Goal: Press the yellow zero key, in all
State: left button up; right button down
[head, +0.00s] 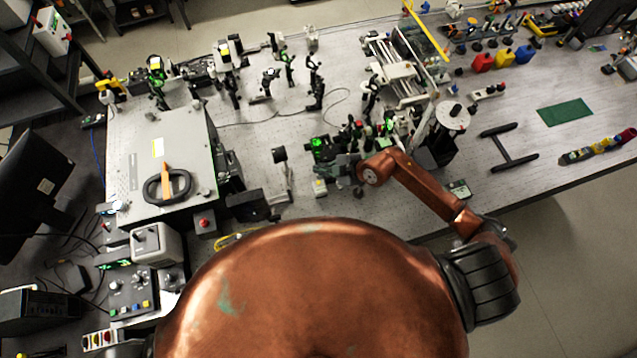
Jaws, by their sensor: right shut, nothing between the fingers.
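I cannot single out the yellow zero key for sure. A control box (132,292) at the lower left carries a row of small coloured keys, one of them yellow (145,304). A small instrument with a green lit display (320,146) stands mid-bench, right beside my right gripper; its keys are too small to make out. My right gripper (335,172) is shut and empty over the front part of the bench, at the end of my copper arm. It partly hides what lies under it. My left gripper is not in view.
A grey enclosure (140,135) with a black handle stands at the left of the bench (520,115). Optical mounts (268,82) stand behind. A black H-shaped stand (510,147) and a green mat (564,112) lie to the right, with free bench between. A monitor (40,190) is far left.

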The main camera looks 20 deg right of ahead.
jog(key=b, duration=0.6)
send_over(320, 184)
notch_tip(320, 184, down, 6)
jog(key=shift+f, duration=0.8)
jog(key=shift+f, duration=0.2)
dwell(0.3)
jog(key=shift+f, duration=0.2)
jog(key=shift+f, duration=0.45)
dwell(0.9)
jog(key=shift+r, duration=0.1)
jog(key=shift+r+p, duration=0.8)
jog(key=shift+p, duration=0.35)
